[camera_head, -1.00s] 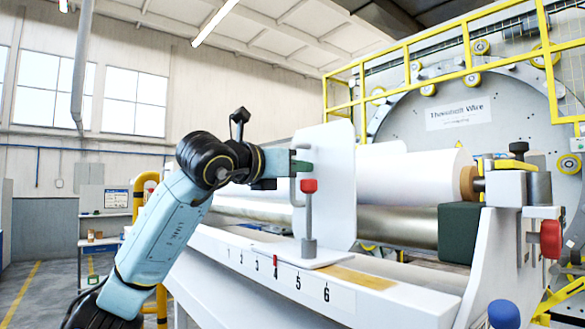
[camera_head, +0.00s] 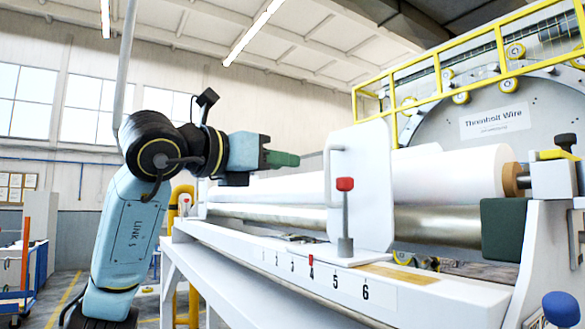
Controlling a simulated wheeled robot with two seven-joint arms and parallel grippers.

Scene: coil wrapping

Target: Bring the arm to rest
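My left arm comes in from the left, with its elbow-like dark joint high. My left gripper (camera_head: 288,159) has green fingers that point right, in the air above the long white rail. It is clear of the white upright plate (camera_head: 362,185) and of that plate's grey handle (camera_head: 329,175). The fingers show edge-on, so their opening cannot be told. I see nothing hanging from them. My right gripper is out of view.
A lever with a red knob (camera_head: 345,184) stands upright before the plate. The white roll (camera_head: 445,175) runs behind it. A numbered scale (camera_head: 325,279) lines the rail, with a red marker near 4. A yellow post (camera_head: 181,210) stands behind my arm.

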